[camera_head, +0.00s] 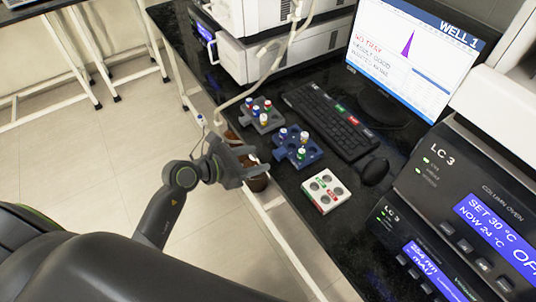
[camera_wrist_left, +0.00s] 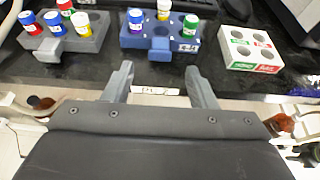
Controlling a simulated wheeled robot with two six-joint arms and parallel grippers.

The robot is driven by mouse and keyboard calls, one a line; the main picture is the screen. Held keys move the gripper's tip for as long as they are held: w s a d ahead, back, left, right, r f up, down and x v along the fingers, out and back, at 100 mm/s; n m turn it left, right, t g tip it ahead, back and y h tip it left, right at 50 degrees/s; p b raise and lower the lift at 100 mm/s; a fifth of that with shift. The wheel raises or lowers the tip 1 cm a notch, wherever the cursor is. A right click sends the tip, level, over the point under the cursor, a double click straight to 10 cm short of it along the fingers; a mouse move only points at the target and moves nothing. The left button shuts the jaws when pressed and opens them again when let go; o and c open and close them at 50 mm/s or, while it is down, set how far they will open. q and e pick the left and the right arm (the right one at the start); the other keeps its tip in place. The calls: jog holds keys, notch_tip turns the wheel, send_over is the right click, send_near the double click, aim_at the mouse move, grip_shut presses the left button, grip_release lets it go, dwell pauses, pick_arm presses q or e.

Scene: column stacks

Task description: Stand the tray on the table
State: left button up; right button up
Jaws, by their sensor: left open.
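Three small trays sit flat on the black table (camera_head: 228,88). The grey tray (camera_head: 264,127) and the blue tray (camera_head: 311,156) hold vials with coloured caps. The white tray (camera_head: 325,190), with green and red labelled sides, has empty round wells. In the left wrist view the grey tray (camera_wrist_left: 85,45) is at left, the blue tray (camera_wrist_left: 160,43) in the middle and the white tray (camera_wrist_left: 252,60) at right. My left gripper (camera_head: 258,162) is open and empty at the table's front edge, short of the blue tray; its fingers also show in the wrist view (camera_wrist_left: 158,74). My right gripper is not seen.
A keyboard (camera_head: 330,120) and mouse (camera_head: 375,171) lie behind the trays, before a monitor (camera_head: 412,55). Stacked instruments stand at the back left (camera_head: 285,50) and right (camera_head: 460,215). A hose hangs near the grey tray.

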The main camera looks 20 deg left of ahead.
pick_arm(q)
jog(key=shift+v, duration=2.6)
